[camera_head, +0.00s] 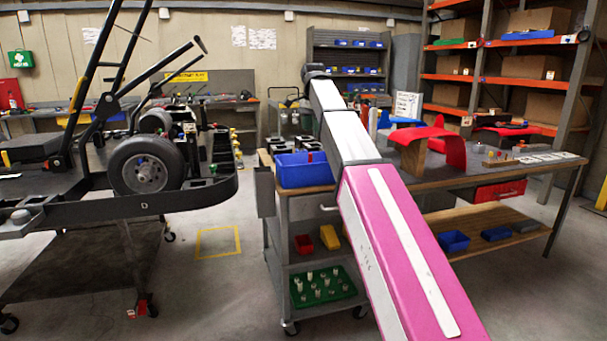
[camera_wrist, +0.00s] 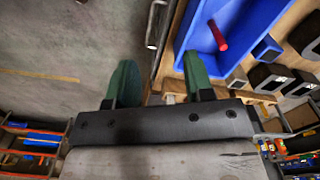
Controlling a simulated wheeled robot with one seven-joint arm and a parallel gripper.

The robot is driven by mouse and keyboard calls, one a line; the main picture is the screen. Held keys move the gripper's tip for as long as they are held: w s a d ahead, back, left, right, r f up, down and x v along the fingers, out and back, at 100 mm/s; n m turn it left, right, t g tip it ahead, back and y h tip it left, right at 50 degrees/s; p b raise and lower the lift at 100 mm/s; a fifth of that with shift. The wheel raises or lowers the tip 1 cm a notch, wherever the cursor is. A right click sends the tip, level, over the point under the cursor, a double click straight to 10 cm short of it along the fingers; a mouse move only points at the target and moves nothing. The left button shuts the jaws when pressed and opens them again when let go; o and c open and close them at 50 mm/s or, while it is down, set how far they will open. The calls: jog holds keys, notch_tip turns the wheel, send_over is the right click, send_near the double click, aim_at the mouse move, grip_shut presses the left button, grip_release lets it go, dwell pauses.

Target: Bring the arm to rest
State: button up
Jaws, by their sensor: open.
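My arm (camera_head: 385,235) rises from the lower right of the head view, pink and white, and reaches up across the workbench to a dark end near the top middle. My gripper (camera_wrist: 160,82) shows in the wrist view with its two green fingers well apart and nothing between them. The fingers are not clear in the head view. A blue bin (camera_wrist: 262,18) with a red-handled item (camera_wrist: 218,36) in it lies beyond the right finger, apart from it as far as I can tell.
The workbench (camera_head: 470,178) carries the blue bin (camera_head: 292,180) and a red curved panel (camera_head: 415,150). A kart (camera_head: 70,205) on a stand is at the left. Open floor with a yellow square (camera_head: 218,241) lies between them. Orange shelves (camera_head: 450,77) stand behind.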

jog(key=s+d+f+n, duration=0.2)
jog(key=s+d+f, duration=0.1)
jog(key=f, duration=0.8)
jog(key=s+d+f+n, duration=0.1)
jog(key=s+d+f, duration=0.2)
jog(key=f, duration=0.8)
jog(key=s+d+f+n, duration=0.2)
jog(key=d+f, duration=0.1)
jog(key=f, duration=0.8)
jog(key=s+d+f+n, duration=0.2)
jog(key=s+d+f, duration=0.1)
jog(key=s+f, duration=0.6)
jog(key=s+d+f+n, duration=0.3)
jog(key=s+f, duration=0.6)
jog(key=f, duration=0.2)
jog(key=shift+d+f, duration=0.2)
jog(key=shift+d, duration=0.2)
jog(key=shift+a, duration=0.1)
